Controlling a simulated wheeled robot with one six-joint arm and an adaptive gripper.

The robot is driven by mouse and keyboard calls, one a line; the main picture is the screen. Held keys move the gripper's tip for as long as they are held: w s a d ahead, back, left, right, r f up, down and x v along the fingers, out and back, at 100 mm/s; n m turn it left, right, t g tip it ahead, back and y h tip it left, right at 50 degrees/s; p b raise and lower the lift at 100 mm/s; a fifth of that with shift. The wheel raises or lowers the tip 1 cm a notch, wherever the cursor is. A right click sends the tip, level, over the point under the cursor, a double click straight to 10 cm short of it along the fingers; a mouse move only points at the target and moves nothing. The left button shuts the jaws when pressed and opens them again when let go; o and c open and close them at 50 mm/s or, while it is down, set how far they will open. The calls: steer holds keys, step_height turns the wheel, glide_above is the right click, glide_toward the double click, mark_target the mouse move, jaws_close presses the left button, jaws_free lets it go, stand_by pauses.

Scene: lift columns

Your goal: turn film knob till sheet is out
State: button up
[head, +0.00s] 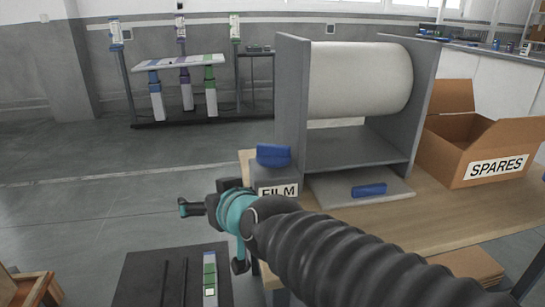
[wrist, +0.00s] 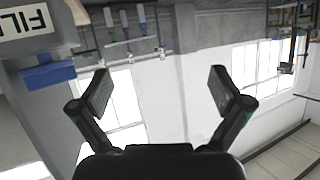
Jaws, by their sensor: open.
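The blue film knob (head: 273,155) sits on top of a grey box with a FILM label (head: 278,190) at the table's left end. In the wrist view the knob (wrist: 48,76) shows at upper left, beside the upside-down label (wrist: 25,20). A large whitish roll (head: 365,78) is mounted between two grey side panels behind the box. No loose sheet can be made out hanging from it. My gripper (head: 190,207) is left of and below the knob, apart from it. In the wrist view its two fingers (wrist: 160,90) are spread with nothing between them.
A blue handle (head: 369,190) lies on a grey plate (head: 335,198) in front of the roll. An open SPARES box (head: 480,150) stands right. A dark board with a green-white column (head: 210,275) is below my gripper.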

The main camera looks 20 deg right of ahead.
steer(key=w+d+r+m+t+h+b, duration=0.2)
steer(key=w+d+m+t+h+b, duration=0.1)
steer(key=w+t+h, duration=0.15)
steer(key=m+g+h+b, duration=0.25)
steer(key=m+h, duration=0.25)
steer(key=h, duration=0.4)
glide_toward(273, 149)
steer(key=shift+g, duration=0.3)
steer(key=b+x, duration=0.1)
steer(key=x, duration=0.9)
steer(key=shift+w+d+r, duration=0.1)
steer(key=shift+w, duration=0.25)
steer(key=c, duration=0.8)
